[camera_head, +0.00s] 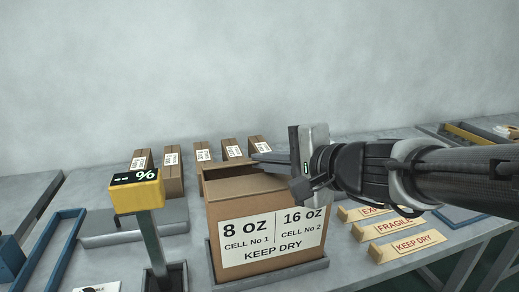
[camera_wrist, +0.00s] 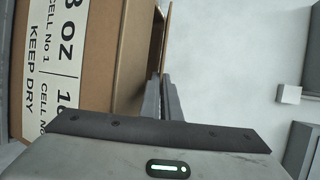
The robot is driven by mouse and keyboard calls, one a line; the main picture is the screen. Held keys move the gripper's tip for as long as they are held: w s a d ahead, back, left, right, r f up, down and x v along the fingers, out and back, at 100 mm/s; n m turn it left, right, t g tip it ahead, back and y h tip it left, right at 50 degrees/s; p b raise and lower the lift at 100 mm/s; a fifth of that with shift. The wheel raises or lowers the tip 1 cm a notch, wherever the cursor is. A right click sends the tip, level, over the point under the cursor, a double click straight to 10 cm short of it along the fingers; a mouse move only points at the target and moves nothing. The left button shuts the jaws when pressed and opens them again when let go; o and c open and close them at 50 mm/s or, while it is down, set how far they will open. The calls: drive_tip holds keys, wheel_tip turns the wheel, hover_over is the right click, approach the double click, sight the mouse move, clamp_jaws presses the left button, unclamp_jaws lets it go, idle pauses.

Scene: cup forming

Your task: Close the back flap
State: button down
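The cardboard box (camera_head: 268,255), labelled 8 OZ, 16 OZ and KEEP DRY, stands upright at the front middle; the wrist view shows its labelled face (camera_wrist: 90,50) at left. Its top (camera_head: 240,188) looks mostly covered near the front. The back flap (camera_head: 226,170) appears to stand up along the far edge; a brown panel edge shows in the wrist view (camera_wrist: 158,45). My gripper (camera_head: 256,157) reaches in from the right, above and behind the box's back right corner. Its two fingers (camera_wrist: 163,100) lie close together, beside the panel edge; whether they touch it is unclear.
The box sits in a grey tray (camera_head: 318,265). Several smaller labelled boxes (camera_head: 172,180) stand behind it. A yellow display on a post (camera_head: 137,196) stands close at left. Yellow blocks marked FRAGILE and KEEP DRY (camera_head: 405,246) lie at right, under my arm.

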drive_tip(key=c, duration=2)
unclamp_jaws()
drive_tip(key=shift+f, duration=0.1)
